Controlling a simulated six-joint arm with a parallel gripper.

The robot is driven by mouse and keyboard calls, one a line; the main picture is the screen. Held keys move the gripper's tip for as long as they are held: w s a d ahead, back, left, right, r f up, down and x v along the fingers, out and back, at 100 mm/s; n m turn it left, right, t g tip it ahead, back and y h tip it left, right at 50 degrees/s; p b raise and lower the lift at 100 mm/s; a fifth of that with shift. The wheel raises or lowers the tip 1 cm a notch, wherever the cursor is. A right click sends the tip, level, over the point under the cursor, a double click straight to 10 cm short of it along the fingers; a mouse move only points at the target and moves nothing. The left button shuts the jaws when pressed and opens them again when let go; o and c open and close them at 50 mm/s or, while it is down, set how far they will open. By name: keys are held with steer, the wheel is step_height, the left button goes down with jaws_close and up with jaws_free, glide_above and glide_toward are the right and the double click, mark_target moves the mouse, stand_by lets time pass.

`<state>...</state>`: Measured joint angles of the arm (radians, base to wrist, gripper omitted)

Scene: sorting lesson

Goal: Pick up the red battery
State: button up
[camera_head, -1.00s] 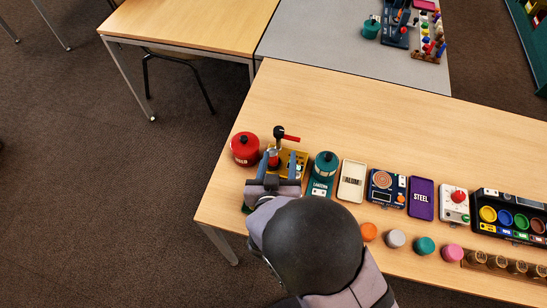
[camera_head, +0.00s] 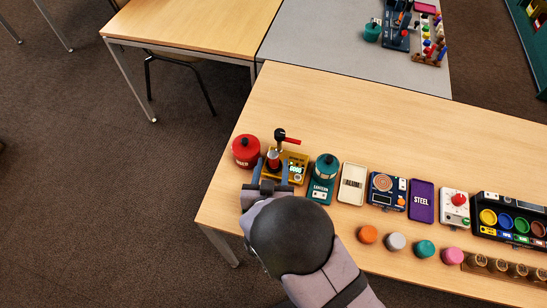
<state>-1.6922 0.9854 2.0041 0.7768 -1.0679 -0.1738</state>
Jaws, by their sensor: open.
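A small upright red cylinder (camera_head: 273,161) stands at the left part of a yellow device (camera_head: 297,170) with a lit display. It may be the red battery, but no marking on it can be read. A black post with a red-and-black lever rises just behind it. My gripper (camera_head: 271,168) is open and empty, its two blue-grey fingers pointing at the device, one on each side of the red cylinder in the picture. I cannot tell their height or whether they touch anything. My gripper hides the front of the device.
A red lidded tin (camera_head: 246,150) stands close on the left and a teal lantern (camera_head: 325,170) close on the right. A row of items continues right, including a purple STEEL box (camera_head: 422,202). Coloured discs lie in front. The table (camera_head: 400,125) behind is clear.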

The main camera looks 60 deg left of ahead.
mark_target(273, 162)
steer(key=shift+p+x, duration=0.35)
steer(key=shift+x, duration=1.55)
jaws_close()
steer(key=shift+r, duration=0.15)
steer(key=shift+r+b, duration=0.55)
steer(key=shift+r, duration=4.3)
